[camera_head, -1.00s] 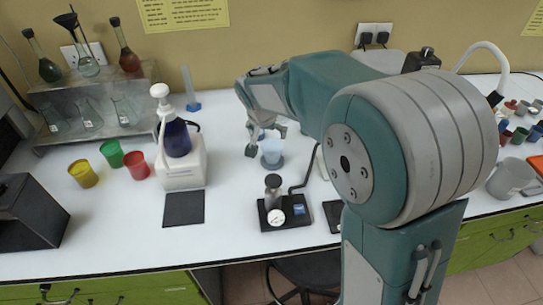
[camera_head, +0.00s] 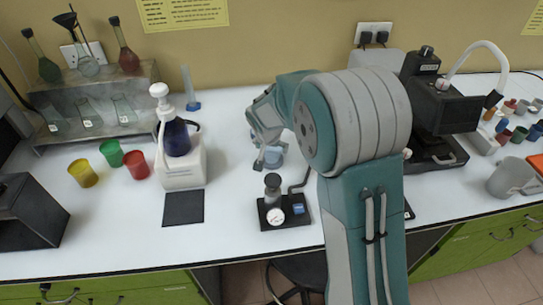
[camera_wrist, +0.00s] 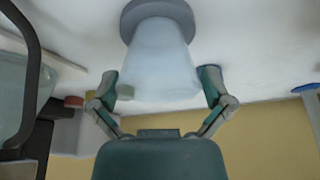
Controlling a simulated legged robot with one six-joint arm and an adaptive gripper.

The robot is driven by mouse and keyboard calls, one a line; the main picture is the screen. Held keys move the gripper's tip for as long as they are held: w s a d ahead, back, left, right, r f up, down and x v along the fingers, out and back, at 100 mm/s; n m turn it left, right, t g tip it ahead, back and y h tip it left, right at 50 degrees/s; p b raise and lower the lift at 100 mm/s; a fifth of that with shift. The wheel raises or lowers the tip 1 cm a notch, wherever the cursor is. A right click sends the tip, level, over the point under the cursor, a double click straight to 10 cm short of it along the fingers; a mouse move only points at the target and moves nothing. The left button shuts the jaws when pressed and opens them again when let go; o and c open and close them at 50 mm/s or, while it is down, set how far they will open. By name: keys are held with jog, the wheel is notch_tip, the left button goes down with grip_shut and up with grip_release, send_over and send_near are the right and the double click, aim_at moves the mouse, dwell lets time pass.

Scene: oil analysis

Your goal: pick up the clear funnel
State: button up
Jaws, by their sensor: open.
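The clear funnel (camera_head: 273,157) is a pale bluish, translucent cup standing on the white bench, partly hidden by my gripper in the head view. In the wrist view the funnel (camera_wrist: 160,60) fills the upper middle, with a round grey base (camera_wrist: 158,14) at its narrower end. That view is upside down. My gripper (camera_head: 263,160) is at the funnel in the head view. In the wrist view my gripper (camera_wrist: 168,85) is open, with one finger on each side of the wider end. I cannot tell whether either finger touches it.
A black gauge device (camera_head: 284,215) with a hose stands in front of the funnel. A white pump-bottle stand (camera_head: 180,165) and coloured cups (camera_head: 137,163) are to the left. A black machine (camera_head: 440,110) is to the right. Clear bench lies left of the funnel.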

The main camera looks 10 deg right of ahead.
jog(key=c, duration=0.9)
jog(key=shift+o, duration=0.2)
jog(key=shift+r, duration=0.1)
